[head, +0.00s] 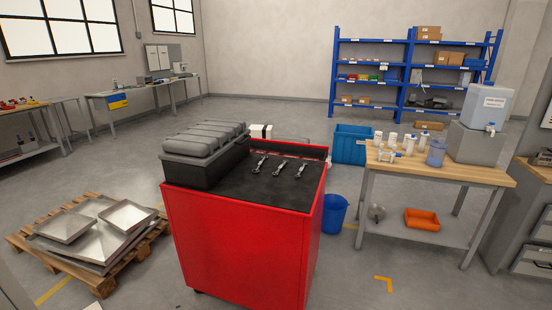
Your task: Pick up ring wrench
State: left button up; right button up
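Three metal wrenches lie side by side on the black top of a red tool cabinet (245,235) in the head view. There is a left wrench (259,164), a middle wrench (279,168) and a right wrench (301,170). They are too small to tell which one is the ring wrench. Neither of my grippers is in view, and nothing touches the wrenches.
A grey ribbed case (205,140) covers the left part of the cabinet top. A pallet with metal sheets (100,232) lies left on the floor. A wooden-topped table (450,170) with bottles and a blue bin (335,212) stand right.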

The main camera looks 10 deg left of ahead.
aim_at(254, 171)
jog(key=i+j+u, duration=0.1)
jog(key=i+u, duration=0.75)
jog(key=i+l+u, duration=0.15)
jog(key=i+u, duration=0.25)
jog(key=i+j, duration=0.2)
jog(key=i, duration=0.15)
jog(key=i+j+u, duration=0.1)
jog(key=i, duration=0.3)
jog(key=i+j, duration=0.25)
jog(key=i, duration=0.15)
jog(key=k+u, duration=0.05)
